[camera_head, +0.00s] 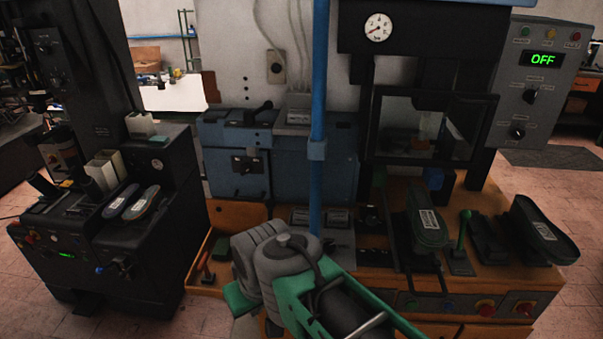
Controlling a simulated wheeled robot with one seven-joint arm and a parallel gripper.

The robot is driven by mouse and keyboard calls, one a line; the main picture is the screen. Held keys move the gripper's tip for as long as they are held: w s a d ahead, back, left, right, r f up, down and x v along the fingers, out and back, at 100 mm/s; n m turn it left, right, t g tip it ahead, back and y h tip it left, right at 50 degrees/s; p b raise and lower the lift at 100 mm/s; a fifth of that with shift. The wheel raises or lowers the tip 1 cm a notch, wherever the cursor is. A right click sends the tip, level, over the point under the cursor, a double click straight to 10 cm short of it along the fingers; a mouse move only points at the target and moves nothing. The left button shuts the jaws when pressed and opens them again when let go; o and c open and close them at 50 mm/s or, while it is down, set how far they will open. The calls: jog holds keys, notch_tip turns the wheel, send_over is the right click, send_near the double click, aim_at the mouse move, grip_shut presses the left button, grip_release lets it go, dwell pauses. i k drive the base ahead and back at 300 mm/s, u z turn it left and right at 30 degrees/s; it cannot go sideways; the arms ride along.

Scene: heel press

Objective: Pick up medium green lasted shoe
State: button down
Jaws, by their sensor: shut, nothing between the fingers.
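A dark green lasted shoe (428,222) with a pale label stands sole-up on a black support at the right of the wooden bench. A second, darker lasted shoe (543,232), also labelled, sits tilted on another support at the far right; its exact colour is hard to tell in the dim light. Neither label can be read. Grey and green parts of my arm fill the bottom middle, left of both shoes and apart from them in the picture. I cannot make out my gripper's fingers.
A green-handled lever (463,229) stands between the two shoes. A blue upright post (318,130) rises left of them. The press panel (541,85) reads OFF. Red and blue buttons line the bench front.

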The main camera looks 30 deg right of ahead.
aim_at(430, 231)
jog(key=z, duration=1.3)
jog(key=k, duration=0.3)
jog(key=z, duration=0.45)
jog(key=i, duration=0.45)
jog(key=z, duration=0.05)
